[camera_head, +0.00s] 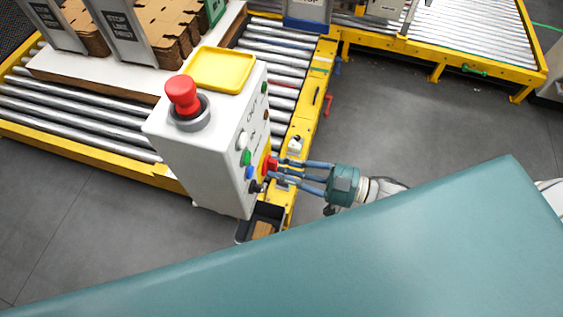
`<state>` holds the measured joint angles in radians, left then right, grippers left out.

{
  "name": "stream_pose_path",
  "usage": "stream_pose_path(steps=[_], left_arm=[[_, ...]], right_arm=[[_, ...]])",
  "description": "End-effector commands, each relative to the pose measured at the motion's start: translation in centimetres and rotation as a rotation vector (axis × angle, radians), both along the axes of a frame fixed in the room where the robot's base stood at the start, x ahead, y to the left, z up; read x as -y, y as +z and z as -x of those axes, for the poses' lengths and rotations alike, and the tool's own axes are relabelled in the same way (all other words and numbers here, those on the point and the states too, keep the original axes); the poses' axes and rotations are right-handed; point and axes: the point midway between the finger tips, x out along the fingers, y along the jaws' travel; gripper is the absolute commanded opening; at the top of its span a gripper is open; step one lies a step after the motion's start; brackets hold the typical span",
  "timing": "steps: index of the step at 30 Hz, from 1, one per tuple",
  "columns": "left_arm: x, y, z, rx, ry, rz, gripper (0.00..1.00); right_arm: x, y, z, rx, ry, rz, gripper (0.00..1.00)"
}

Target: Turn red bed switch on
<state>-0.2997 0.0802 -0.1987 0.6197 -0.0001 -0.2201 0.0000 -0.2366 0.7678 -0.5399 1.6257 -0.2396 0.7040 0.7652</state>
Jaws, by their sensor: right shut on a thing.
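A white control box (213,150) stands beside the roller conveyor, with a column of buttons and switches on its right face. The red switch (270,164) sits low on that face, on a yellow backing. My right gripper (277,172) comes in from the right with its blue-grey fingers at the red switch, shut on it. The fingertips partly cover the switch, so its exact angle is hard to see. My left gripper is not in view.
A large red mushroom button (183,95) and a yellow tray (222,69) are on top of the box. White, green, blue and black controls crowd around the red switch. Yellow-framed conveyors (440,58) run behind. A black bin (259,222) is below the box. Grey floor is clear at right.

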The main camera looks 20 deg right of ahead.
Motion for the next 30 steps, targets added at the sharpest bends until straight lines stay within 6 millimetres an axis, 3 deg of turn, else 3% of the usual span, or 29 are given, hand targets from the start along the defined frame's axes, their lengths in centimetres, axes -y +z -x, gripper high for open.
stream_pose_path(steps=[18,30], left_arm=[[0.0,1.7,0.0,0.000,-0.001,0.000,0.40],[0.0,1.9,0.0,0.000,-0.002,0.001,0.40]], right_arm=[[-0.2,-0.1,0.4,-0.440,-0.001,-0.295,0.00],[-0.3,-0.1,0.5,-0.568,-0.001,-0.384,0.00]])
